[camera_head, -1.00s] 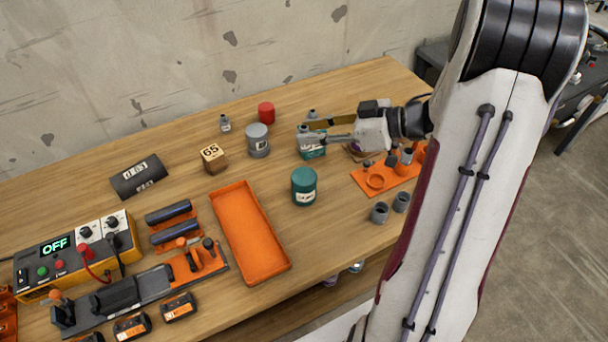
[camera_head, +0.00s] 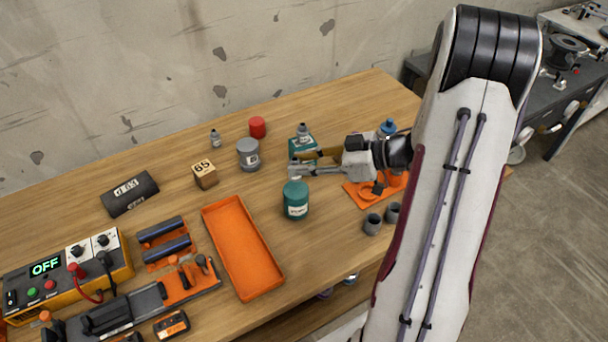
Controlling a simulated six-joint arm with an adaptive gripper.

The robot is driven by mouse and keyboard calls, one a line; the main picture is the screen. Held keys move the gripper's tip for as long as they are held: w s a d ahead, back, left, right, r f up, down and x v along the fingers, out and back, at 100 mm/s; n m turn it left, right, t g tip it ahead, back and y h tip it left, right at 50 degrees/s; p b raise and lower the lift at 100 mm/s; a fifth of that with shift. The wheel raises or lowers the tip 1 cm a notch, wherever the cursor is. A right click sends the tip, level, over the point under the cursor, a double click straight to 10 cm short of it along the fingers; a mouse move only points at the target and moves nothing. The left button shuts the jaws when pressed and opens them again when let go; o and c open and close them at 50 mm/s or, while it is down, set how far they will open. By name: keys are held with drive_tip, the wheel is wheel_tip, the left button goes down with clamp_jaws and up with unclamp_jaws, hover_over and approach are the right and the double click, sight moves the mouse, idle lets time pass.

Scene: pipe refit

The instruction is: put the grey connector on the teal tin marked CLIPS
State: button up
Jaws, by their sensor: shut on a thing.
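A round teal tin (camera_head: 295,203) with a pale label stands upright on the table, right of the orange tray. A second, boxier teal container (camera_head: 299,144) stands behind it with a small grey-topped piece (camera_head: 302,129) on or just behind it. The label words are too small to read. My gripper (camera_head: 294,165) reaches in from the right, low behind the round tin's top. It is shut on a small grey piece, apparently the grey connector (camera_head: 293,163), mostly hidden by the fingers. I cannot tell whether it touches either teal container.
A grey can (camera_head: 248,155), a red cylinder (camera_head: 257,127) and a wooden block (camera_head: 205,175) stand to the left. An empty orange tray (camera_head: 242,248) lies front left. An orange holder (camera_head: 360,199) and two grey cups (camera_head: 372,224) are to the right. Bare wood lies around the round tin.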

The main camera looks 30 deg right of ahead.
drive_tip(key=shift+f, duration=0.3)
drive_tip(key=shift+f, duration=1.85)
drive_tip(key=shift+f, duration=0.15)
drive_tip(key=o, duration=1.1)
drive_tip(key=shift+d+r, duration=0.1)
drive_tip(key=shift+r, duration=0.1)
drive_tip(key=v, duration=1.1)
drive_tip(key=shift+s+d+r, duration=0.2)
drive_tip(key=shift+s, duration=0.1)
